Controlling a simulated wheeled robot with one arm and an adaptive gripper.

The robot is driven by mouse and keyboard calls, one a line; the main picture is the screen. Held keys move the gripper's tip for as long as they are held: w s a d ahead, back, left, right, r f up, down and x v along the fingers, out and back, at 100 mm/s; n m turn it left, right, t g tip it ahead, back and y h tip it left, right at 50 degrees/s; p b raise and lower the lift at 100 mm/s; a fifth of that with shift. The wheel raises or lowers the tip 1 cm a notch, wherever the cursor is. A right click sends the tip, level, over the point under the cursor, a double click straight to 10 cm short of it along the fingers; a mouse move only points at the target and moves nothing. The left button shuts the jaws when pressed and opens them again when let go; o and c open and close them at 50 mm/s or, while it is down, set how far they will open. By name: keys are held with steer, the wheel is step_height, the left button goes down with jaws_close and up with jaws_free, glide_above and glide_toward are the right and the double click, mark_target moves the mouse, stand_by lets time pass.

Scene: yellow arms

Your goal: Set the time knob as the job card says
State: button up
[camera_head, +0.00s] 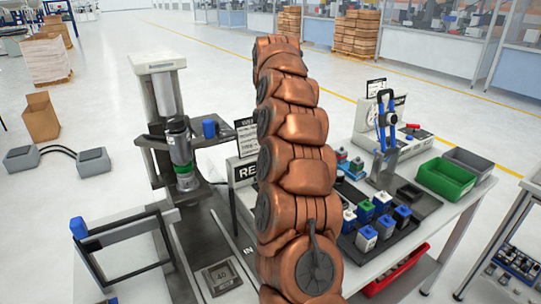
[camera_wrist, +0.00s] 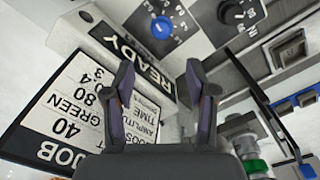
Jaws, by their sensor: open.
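No TIME label is readable beside either knob. The white job card (camera_wrist: 62,118) lies at the left, upside down, showing JOB 40, GREEN, 80, 0.4 and 3. TIME and AMPLITUDE labels show partly behind a finger; I cannot pair them surely with values. My gripper (camera_wrist: 160,92) is open and empty, below the blue knob in the picture. My arm hides it in the head view.
A READY sign (camera_wrist: 133,62) runs beside the left finger. In the head view, a black tray (camera_head: 407,222) of blue, green and white-topped blocks, a green bin (camera_head: 446,179) and a blue-handled press (camera_head: 386,125) stand right of my arm.

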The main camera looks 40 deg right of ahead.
steer(key=shift+r, duration=0.3)
steer(key=s+d+f+m+t+y+b, duration=0.2)
steer(key=s+f+t+b, duration=0.1)
steer(key=f+b, duration=0.1)
steer(key=shift+f+t+y, duration=0.3)
steer(key=shift+f+t, duration=0.1)
steer(key=shift+f, duration=0.1)
steer(key=shift+a+f, duration=0.1)
steer(key=shift+p+x, duration=0.9)
steer(key=shift+x, duration=2.75)
steer(key=shift+f, duration=0.1)
jaws_close()
